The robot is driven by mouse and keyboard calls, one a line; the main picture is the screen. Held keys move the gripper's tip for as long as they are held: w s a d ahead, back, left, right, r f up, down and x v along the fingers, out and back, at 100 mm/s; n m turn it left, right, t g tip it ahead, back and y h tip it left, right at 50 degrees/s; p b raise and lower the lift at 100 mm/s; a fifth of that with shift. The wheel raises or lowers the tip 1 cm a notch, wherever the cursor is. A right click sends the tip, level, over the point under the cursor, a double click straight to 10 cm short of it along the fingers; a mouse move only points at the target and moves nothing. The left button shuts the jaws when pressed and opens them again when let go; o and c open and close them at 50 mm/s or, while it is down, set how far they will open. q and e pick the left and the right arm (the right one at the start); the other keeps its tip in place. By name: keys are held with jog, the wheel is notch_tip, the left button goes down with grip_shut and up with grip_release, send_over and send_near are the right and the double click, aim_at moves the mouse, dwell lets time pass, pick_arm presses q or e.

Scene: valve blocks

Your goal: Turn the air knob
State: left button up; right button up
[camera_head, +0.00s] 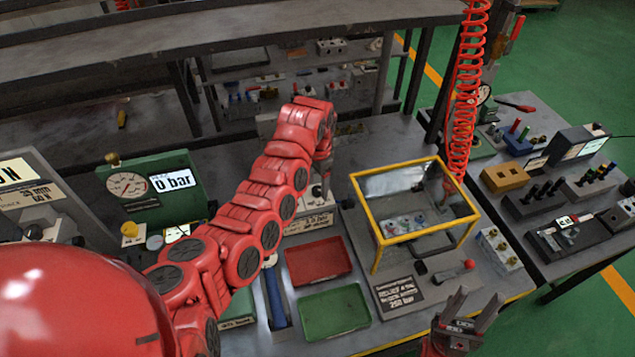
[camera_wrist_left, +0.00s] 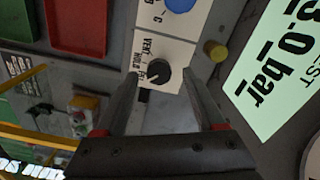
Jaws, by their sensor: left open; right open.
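A black knob (camera_wrist_left: 157,74) with a pointer stands on a white plate lettered with VENT, HOLD and a partly hidden word in the left wrist view. A blue knob (camera_wrist_left: 180,3) sits on the adjoining plate at the top edge. My left gripper (camera_wrist_left: 163,84) is open, with its fingers on either side of the black knob; I cannot tell whether they touch it. In the head view my left gripper (camera_head: 322,170) points down over the white plate (camera_head: 310,222) and partly hides it. My right gripper (camera_head: 468,312) is open and empty at the bench's front edge.
A yellow-framed clear box (camera_head: 412,212) stands right of my left gripper. A red tray (camera_head: 318,261) and a green tray (camera_head: 335,311) lie in front. A red coiled hose (camera_head: 466,90) hangs at the right.

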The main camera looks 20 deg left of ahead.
pick_arm(q)
jog(key=shift+f, duration=0.45)
jog(key=shift+c, duration=0.2)
grip_shut()
